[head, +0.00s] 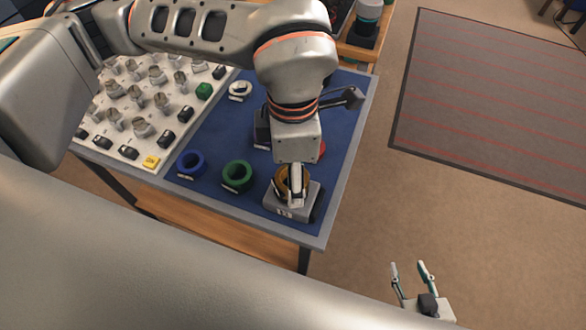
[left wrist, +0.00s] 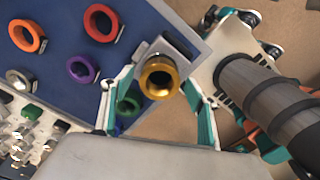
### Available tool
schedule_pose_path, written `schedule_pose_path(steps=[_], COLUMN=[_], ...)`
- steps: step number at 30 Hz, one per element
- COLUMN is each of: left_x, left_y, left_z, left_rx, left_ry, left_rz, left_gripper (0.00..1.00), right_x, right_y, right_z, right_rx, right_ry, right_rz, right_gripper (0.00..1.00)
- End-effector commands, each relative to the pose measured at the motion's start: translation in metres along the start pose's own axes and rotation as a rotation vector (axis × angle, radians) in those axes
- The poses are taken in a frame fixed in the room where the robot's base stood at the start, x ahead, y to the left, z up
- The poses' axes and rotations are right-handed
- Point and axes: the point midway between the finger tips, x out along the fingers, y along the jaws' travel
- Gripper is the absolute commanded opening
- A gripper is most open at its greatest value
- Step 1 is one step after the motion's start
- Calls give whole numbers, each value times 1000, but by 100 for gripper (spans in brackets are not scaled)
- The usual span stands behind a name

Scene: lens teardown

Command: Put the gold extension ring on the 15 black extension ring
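The gold extension ring (head: 281,178) is at the grey block (head: 285,209) at the mat's front right corner. The block's label is too small to read surely. In the left wrist view the gold ring (left wrist: 160,77) shows its round opening, centred between my left fingertips. My left gripper (head: 297,195) points down over it; its teal fingers (left wrist: 158,78) stand on either side with what looks like a small gap. A black ring cannot be made out clearly; the gold ring and gripper hide the block's top. My right gripper (head: 411,265) is open and empty, off the table.
A blue ring (head: 179,164) and a green ring (head: 227,180) lie left of the block. A purple ring (left wrist: 82,69) and orange-red rings (left wrist: 101,22) lie farther off. A white board (head: 120,140) with several metal parts fills the table's left. Floor at right is free.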

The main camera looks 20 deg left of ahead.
Motion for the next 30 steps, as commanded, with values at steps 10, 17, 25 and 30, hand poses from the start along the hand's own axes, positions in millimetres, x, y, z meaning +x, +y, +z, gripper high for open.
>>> schedule_pose_path(steps=[10,17,25,30], left_x=[-7,-46,-99,-118], left_y=[0,1,1,0], left_z=[0,1,1,0], left_rx=[0,0,0,0], left_ry=[-2,-4,-3,-1], left_rz=[2,6,5,2], left_gripper=[58,58,58,58], right_x=[-1,-2,-4,-6], right_y=[2,1,-2,-4], right_z=[-4,-6,-6,-4], right_rx=[1,3,8,10], right_ry=[5,5,3,-1], right_rz=[2,1,-5,-8], right_gripper=[40,40,40,40])
